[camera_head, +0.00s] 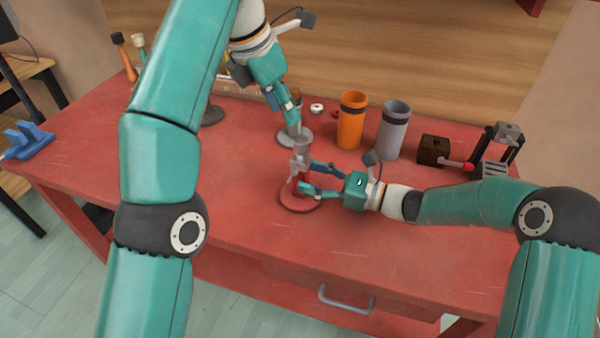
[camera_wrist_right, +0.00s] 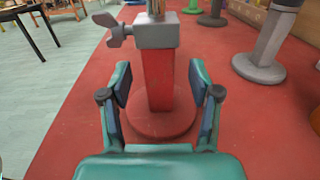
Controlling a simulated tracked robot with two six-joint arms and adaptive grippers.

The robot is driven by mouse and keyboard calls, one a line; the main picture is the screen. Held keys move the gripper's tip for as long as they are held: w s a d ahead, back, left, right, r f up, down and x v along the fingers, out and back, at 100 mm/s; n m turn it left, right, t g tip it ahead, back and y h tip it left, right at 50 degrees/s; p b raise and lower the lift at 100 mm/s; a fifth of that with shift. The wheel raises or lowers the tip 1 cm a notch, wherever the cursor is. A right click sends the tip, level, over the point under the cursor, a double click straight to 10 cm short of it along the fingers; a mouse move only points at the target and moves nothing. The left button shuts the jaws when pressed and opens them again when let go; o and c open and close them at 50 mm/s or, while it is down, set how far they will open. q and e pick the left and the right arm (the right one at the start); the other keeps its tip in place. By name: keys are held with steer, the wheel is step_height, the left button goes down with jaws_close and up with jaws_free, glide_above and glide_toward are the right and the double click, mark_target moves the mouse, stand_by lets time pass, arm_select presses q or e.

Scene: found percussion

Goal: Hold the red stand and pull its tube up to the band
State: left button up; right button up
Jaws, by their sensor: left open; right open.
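The red stand (camera_head: 300,201) stands upright on the red table, with a round red base, a square red post and a grey clamp collar with a wing knob. In the right wrist view, the red post (camera_wrist_right: 158,82) rises between the fingers, with the grey collar (camera_wrist_right: 157,33) and the start of the metal tube (camera_wrist_right: 156,8) above. My right gripper (camera_head: 308,179) is open around the post at low height; its fingers (camera_wrist_right: 166,95) show gaps on both sides. My left gripper (camera_head: 296,128) is open above the top of the stand, pointing down. No band on the tube can be made out.
An orange cup (camera_head: 351,122) and a grey cup (camera_head: 393,132) stand behind to the right. A dark box (camera_head: 433,151) sits further right. A grey-based stand (camera_head: 294,139) is close behind the red stand. The table's front area is clear.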

mark_target(308, 175)
steer(key=shift+x, duration=1.55)
jaws_close()
